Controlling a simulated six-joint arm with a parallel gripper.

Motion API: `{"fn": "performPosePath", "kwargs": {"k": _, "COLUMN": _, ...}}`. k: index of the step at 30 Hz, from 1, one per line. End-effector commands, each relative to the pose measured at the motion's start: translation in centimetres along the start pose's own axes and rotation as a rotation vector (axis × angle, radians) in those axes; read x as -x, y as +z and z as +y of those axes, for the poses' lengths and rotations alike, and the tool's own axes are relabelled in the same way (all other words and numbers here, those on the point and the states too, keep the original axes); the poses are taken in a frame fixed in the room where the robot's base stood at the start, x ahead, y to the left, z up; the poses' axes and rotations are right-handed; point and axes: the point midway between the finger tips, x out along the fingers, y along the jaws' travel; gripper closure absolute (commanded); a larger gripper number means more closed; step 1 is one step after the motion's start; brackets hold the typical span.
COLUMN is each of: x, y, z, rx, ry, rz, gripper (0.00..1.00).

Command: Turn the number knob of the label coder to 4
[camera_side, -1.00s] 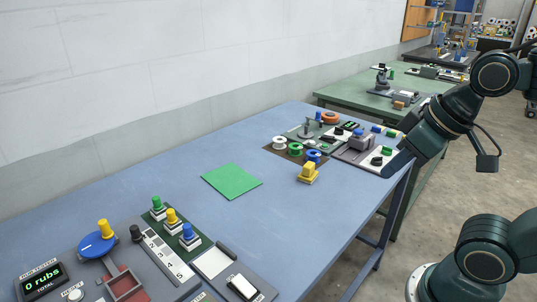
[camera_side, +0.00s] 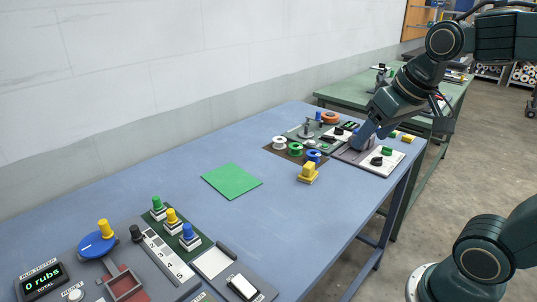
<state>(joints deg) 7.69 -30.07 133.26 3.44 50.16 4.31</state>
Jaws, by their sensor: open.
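A grey device with a white plate (camera_side: 390,166) stands near the far right edge of the blue table; it looks like the label coder, but its lettering is too small to read. A black knob (camera_side: 376,161) and a green knob (camera_side: 387,150) stand on the plate. Which number is set cannot be told. My gripper (camera_side: 360,142) is open, pointing down and left over the grey rear part of this device, behind and left of the knobs. It holds nothing that I can see. Its fingertips are small, and whether they touch the device cannot be told.
A green mat (camera_side: 232,181) lies mid-table. A rub tester (camera_side: 98,243) and a numbered slider panel (camera_side: 165,250) fill the near left. The table between is clear.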

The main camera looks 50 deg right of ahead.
Motion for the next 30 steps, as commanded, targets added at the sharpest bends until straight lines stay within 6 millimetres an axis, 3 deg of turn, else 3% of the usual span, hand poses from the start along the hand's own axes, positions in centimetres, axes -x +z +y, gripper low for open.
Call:
{"fn": "performPosePath", "kwargs": {"k": 6, "x": -1.7, "y": -5.3, "z": 3.4, "rx": -0.185, "ry": 0.082, "rz": -0.019, "gripper": 0.41}}
{"fn": "performPosePath", "kwargs": {"k": 15, "x": -5.1, "y": -11.1, "z": 9.5, "rx": -0.428, "ry": 0.190, "rz": -0.034, "gripper": 0.41}}
{"fn": "performPosePath", "kwargs": {"k": 22, "x": -8.3, "y": -14.3, "z": 15.6, "rx": -0.614, "ry": 0.276, "rz": -0.041, "gripper": 0.41}}
{"fn": "performPosePath", "kwargs": {"k": 30, "x": -12.8, "y": -15.9, "z": 23.8, "rx": -0.828, "ry": 0.379, "rz": -0.049, "gripper": 0.41}}
